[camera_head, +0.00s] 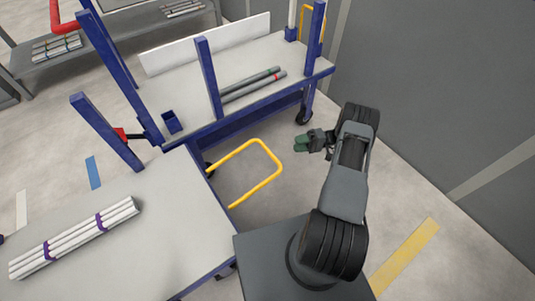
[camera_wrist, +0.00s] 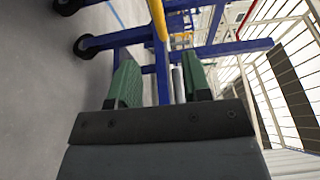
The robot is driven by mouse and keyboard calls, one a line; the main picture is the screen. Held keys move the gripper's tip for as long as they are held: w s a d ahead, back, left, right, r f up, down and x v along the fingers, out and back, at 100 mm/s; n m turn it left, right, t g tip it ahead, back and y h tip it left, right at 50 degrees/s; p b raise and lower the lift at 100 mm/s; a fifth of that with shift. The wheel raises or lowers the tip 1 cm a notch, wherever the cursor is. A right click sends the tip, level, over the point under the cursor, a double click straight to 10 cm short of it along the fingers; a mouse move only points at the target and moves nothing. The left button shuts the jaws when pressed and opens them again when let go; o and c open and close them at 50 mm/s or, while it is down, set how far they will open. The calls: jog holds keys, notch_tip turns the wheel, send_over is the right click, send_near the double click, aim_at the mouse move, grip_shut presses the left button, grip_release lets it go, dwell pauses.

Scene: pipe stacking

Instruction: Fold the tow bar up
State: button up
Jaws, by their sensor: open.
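The yellow tow bar (camera_head: 262,187) is a U-shaped loop. In the head view it sticks out to the right from the edge of the near left cart, with its closed end toward my gripper. Its joints are hidden below the tabletop. My gripper (camera_head: 302,143) is open and empty, a little right of the loop's closed end and apart from it. In the wrist view the green fingers (camera_wrist: 158,75) are spread, and a yellow bar (camera_wrist: 157,18) shows beyond them, near the middle of the gap at the top.
The near left cart (camera_head: 170,235) carries a strapped bundle of white pipes (camera_head: 75,238). The blue-framed cart (camera_head: 290,50) behind holds dark pipes (camera_head: 250,84), and its wheel (camera_head: 303,117) stands near my gripper. A grey wall (camera_head: 440,80) is on the right. Floor is clear around the loop.

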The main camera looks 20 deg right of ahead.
aim_at(267, 149)
jog(key=a, duration=0.9)
jog(key=w+a, duration=0.1)
jog(key=a, duration=0.3)
jog(key=shift+a, duration=0.25)
jog(key=shift+c, duration=0.2)
grip_shut()
